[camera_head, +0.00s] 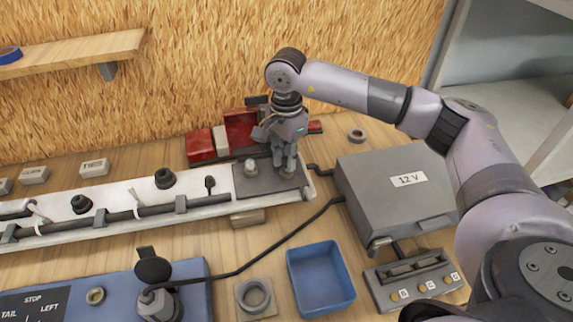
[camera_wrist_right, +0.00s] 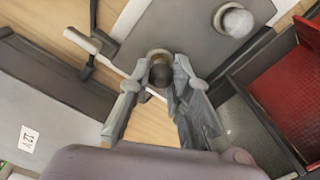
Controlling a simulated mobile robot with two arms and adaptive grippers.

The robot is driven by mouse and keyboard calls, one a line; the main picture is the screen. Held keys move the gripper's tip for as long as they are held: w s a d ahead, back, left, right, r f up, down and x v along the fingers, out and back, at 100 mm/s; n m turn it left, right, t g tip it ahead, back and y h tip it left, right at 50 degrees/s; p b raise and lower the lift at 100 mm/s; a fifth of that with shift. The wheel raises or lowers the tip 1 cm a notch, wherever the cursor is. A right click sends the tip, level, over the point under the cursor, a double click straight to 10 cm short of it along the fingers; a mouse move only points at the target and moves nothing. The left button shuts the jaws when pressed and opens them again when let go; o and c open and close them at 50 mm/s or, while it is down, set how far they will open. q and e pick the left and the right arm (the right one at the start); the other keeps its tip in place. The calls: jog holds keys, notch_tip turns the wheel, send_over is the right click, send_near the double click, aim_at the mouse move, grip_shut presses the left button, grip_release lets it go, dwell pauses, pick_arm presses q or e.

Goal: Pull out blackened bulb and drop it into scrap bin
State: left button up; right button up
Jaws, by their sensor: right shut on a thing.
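My right gripper (camera_head: 287,166) points down at the right end of the white trailer beam, over a dark grey lamp plate (camera_head: 262,184). In the wrist view, its fingertips (camera_wrist_right: 160,75) are closed on both sides of the blackened bulb (camera_wrist_right: 161,73), which has a brass-coloured rim around it. I cannot tell whether the bulb is still seated in its holder. A second, pale bulb (camera_head: 251,167) stands on the same plate and shows in the wrist view (camera_wrist_right: 235,20). An open, empty blue bin (camera_head: 320,278) sits on the bench in front. My left gripper is not in view.
A grey 12 V box (camera_head: 395,190) stands right of the beam, with a switch panel (camera_head: 415,280) before it. A black cable (camera_head: 285,240) runs from the box to the plug (camera_head: 155,290). A red lens housing (camera_head: 240,130) lies behind the lamp plate.

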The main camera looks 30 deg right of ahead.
jog(key=shift+r+p, duration=0.9)
jog(key=shift+r, duration=1)
